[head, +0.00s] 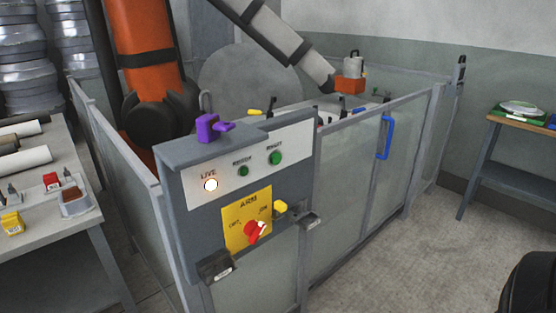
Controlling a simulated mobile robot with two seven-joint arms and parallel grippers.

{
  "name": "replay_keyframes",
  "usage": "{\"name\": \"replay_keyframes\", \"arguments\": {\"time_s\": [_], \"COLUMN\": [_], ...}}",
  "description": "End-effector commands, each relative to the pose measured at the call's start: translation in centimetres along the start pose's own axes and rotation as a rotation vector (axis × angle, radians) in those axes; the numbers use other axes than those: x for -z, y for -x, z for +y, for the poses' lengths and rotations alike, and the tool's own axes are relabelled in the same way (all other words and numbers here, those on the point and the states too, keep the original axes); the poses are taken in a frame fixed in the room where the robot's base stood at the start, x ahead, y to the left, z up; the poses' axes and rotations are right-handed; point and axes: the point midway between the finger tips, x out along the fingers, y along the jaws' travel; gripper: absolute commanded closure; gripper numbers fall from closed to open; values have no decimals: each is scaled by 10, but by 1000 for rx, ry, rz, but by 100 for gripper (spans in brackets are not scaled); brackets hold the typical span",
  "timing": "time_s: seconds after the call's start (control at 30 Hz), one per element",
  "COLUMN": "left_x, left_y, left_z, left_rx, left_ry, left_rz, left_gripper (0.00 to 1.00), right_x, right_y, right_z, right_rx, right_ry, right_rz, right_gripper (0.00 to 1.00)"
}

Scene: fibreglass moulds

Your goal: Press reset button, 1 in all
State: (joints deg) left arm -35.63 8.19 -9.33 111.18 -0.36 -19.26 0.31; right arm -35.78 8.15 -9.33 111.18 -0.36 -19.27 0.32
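A grey control box (166,155) stands at the front corner of a fenced cell. Its white panel (222,187) carries a lit white lamp (210,185) marked LIVE, a smaller green button (243,171) and a larger green button (275,158). The small labels above the two green buttons are blurred; the right one may read RESET. Neither of my grippers shows clearly in the head view, and nothing covers the buttons.
A purple padlock (208,129) sits on the box top. Fence panels (345,165) run back right, with a blue handle (385,138). An orange robot arm (146,40) stands inside. A bench (70,235) is at left, a table (530,125) at right.

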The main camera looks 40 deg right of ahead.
Motion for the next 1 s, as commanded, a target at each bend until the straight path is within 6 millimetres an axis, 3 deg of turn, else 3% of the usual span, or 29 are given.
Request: {"name": "replay_keyframes", "arguments": {"time_s": [0.07,0.7,1.0], "left_x": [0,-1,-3], "left_y": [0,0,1], "left_z": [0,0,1], "left_rx": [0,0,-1], "left_ry": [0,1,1], "left_rz": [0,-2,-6], "left_gripper": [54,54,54], "right_x": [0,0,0], "right_y": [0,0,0], "right_z": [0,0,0], "right_rx": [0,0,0], "right_ry": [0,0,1], "right_rz": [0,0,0], "right_gripper": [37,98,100]}}
